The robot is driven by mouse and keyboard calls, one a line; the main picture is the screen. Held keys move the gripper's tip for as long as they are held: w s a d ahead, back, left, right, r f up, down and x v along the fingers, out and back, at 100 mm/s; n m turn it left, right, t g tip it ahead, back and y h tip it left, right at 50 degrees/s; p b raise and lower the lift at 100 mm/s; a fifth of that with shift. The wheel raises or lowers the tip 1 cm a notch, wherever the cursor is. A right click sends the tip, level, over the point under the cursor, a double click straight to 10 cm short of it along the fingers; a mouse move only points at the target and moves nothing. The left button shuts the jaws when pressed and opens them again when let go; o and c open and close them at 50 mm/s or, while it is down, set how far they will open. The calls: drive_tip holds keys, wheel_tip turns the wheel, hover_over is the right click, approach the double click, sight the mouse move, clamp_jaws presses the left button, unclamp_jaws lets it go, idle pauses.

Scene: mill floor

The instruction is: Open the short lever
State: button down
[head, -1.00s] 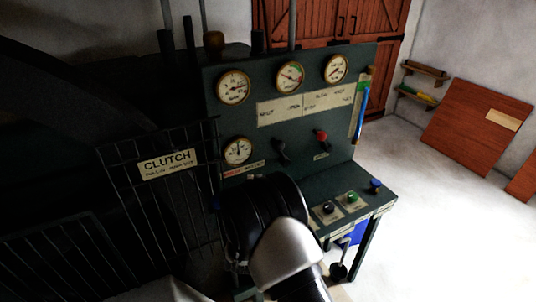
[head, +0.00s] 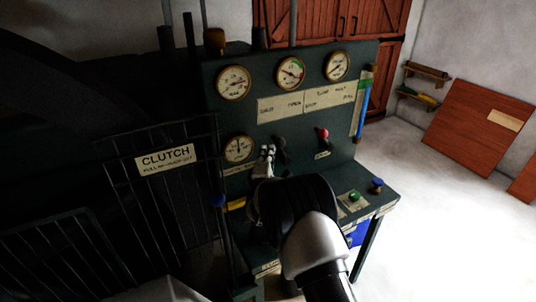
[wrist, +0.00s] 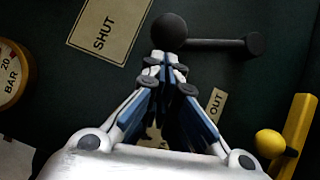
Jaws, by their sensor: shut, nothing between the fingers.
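A short black lever with a ball knob sits on the dark green panel (head: 230,118). In the head view the lever (head: 281,152) is just right of my fingertips. In the wrist view the lever's ball (wrist: 170,32) is directly beyond my fingertips, and its rod (wrist: 215,43) runs right to a round black end. A "SHUT" plate (wrist: 108,28) lies left of the ball. My gripper (head: 267,150) is shut and empty, its tips close to the ball in the wrist view (wrist: 165,62). I cannot tell whether they touch it.
A red-knobbed lever (head: 322,134) is farther right on the panel. A yellow lever (wrist: 295,140) with a ball is at lower right in the wrist view. Gauges (head: 234,83) line the panel. A green button (head: 354,196) is on the ledge. A barred clutch guard (head: 166,158) stands left.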

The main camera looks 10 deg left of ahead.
drive_tip(key=shift+w+d+r, duration=0.1)
drive_tip(key=shift+w+r, duration=0.05)
idle(0.3)
drive_tip(key=w+d+r+m+g+p, duration=0.3)
drive_tip(key=w+d+m, duration=0.4)
drive_tip(key=d, duration=0.4)
drive_tip(key=shift+w+d+r+g+y, duration=0.4)
drive_tip(key=shift+r+g, duration=0.3)
drive_tip(key=shift+g, duration=0.2)
drive_tip(key=shift+r, duration=0.1)
